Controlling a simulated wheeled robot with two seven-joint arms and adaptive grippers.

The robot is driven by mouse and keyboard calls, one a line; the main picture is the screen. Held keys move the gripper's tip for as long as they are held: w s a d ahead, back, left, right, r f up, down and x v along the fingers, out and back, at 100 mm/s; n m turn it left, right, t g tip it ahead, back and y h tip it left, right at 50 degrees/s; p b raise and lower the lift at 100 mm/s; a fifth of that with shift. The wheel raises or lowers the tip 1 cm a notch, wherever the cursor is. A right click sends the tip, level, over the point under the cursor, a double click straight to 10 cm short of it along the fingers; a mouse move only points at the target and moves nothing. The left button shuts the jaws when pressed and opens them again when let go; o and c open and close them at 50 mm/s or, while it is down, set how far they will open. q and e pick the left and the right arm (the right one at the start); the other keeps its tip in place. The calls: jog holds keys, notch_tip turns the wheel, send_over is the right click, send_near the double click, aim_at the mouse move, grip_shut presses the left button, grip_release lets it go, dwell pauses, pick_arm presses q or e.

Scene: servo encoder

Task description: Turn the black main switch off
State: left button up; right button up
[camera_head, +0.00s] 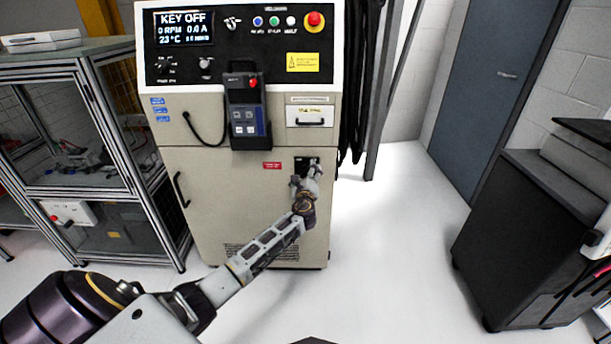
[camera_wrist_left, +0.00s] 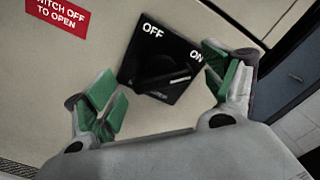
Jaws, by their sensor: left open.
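The black main switch (camera_wrist_left: 160,65) is a square black plate with a round knob on the beige cabinet front. In the left wrist view its OFF label is at the top left and its ON label at the top right. A pale line on the knob (camera_wrist_left: 172,80) points right, toward the ON side. My left gripper (camera_wrist_left: 168,88) is open, with one green-padded finger on each side of the switch and neither clearly touching the knob. In the head view the left gripper (camera_head: 306,177) is right at the switch (camera_head: 303,163), partly covering it. My right gripper is not in view.
A red label (camera_wrist_left: 57,14) sits left of the switch. Above are a hanging pendant (camera_head: 247,115), a display (camera_head: 184,28) reading KEY OFF and a red button (camera_head: 314,21). Black cables (camera_head: 358,80) hang at the cabinet's right side. A dark cabinet (camera_head: 535,235) stands right; floor between is clear.

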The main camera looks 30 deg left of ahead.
pick_arm(q)
jog(key=shift+w, duration=0.1)
jog(key=c, duration=1)
